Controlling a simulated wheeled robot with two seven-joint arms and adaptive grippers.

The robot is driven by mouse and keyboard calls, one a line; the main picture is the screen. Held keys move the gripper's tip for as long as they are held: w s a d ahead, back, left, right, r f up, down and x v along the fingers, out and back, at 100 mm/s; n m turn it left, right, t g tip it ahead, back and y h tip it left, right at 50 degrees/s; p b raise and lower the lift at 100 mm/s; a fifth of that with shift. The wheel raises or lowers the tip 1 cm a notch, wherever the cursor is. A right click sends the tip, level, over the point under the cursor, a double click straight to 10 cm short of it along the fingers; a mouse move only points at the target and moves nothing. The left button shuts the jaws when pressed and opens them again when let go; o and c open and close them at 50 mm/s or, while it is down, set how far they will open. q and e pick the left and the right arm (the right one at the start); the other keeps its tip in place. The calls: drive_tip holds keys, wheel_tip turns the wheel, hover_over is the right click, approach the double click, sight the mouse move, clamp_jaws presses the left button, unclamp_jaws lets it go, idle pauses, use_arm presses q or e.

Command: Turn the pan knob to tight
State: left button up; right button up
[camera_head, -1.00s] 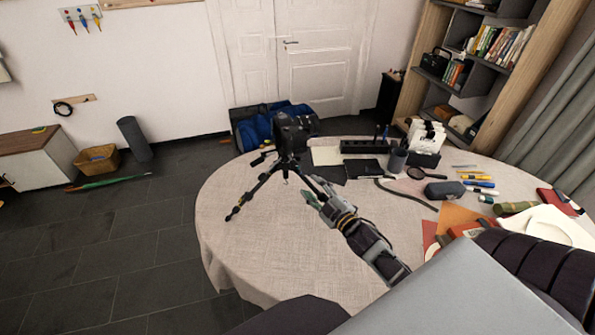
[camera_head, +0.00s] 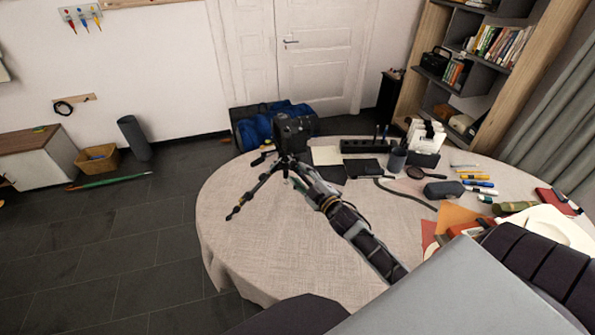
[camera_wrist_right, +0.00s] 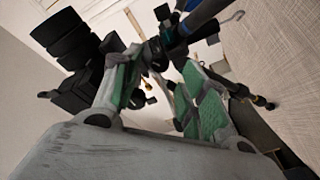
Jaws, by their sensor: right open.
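A black camera (camera_head: 293,130) sits on a small black tripod (camera_head: 262,187) on the round table. In the right wrist view the camera body (camera_wrist_right: 78,90) is at the left and the tripod's dark head (camera_wrist_right: 172,38) is at the top centre. I cannot single out the pan knob for sure among the small dark parts there. My right gripper (camera_head: 299,172) is at the tripod just below the camera. In the wrist view its two green-padded fingers (camera_wrist_right: 155,75) are apart, with dark tripod parts near and beyond their tips. My left gripper is not in view.
The table (camera_head: 270,255) has a pale cloth, clear at its front left. A power strip (camera_head: 366,146), a dark cup (camera_head: 397,159), a magnifier (camera_head: 416,172), pens and a grey case (camera_head: 444,189) lie to the right. A blue bag (camera_head: 272,124) is on the floor behind.

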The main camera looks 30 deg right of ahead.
drive_tip(key=shift+w+a, duration=0.1)
drive_tip(key=shift+w, duration=1.3)
clamp_jaws()
